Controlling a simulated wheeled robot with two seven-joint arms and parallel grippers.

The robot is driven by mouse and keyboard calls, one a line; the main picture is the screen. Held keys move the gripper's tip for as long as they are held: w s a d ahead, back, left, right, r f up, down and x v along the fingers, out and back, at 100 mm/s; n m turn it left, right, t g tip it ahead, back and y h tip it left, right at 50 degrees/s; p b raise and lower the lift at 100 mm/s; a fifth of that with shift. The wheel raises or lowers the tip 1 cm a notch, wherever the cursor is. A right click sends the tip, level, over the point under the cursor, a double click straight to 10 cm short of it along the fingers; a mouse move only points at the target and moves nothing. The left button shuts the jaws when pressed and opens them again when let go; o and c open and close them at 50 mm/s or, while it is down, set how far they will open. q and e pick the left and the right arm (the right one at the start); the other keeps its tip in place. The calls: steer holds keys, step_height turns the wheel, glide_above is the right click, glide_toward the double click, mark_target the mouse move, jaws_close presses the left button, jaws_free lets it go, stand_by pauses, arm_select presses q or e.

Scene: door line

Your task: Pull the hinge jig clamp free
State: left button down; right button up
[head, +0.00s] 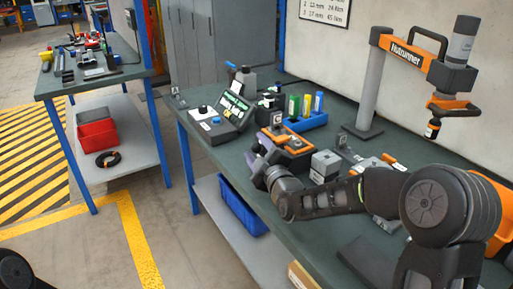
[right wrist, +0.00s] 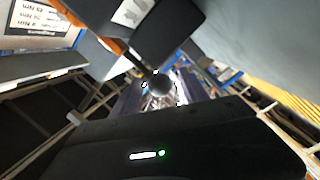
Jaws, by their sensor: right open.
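The hinge jig (head: 291,143), an orange and dark block with small metal parts, sits on the green bench near its front edge. My right gripper (head: 258,160) is open at the jig's front left side, its purple-grey fingers close to it. I cannot tell whether they touch it. The clamp itself is hard to pick out, as my wrist covers part of the jig's near side. In the right wrist view, a dark round knob (right wrist: 160,85) shows near the middle, beyond my gripper's dark body; I cannot tell if it belongs to the clamp. My left gripper is not in view.
A console with a green screen (head: 234,108) and a blue bin rack (head: 303,122) stand behind the jig. A grey block (head: 325,163) is close on its right. A nutrunner (head: 460,50) hangs at the right. A blue crate (head: 243,205) sits on the shelf below.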

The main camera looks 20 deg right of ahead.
steer(key=shift+w, duration=0.15)
steer(key=shift+c, duration=0.2)
jaws_close()
stand_by(0.3)
stand_by(0.9)
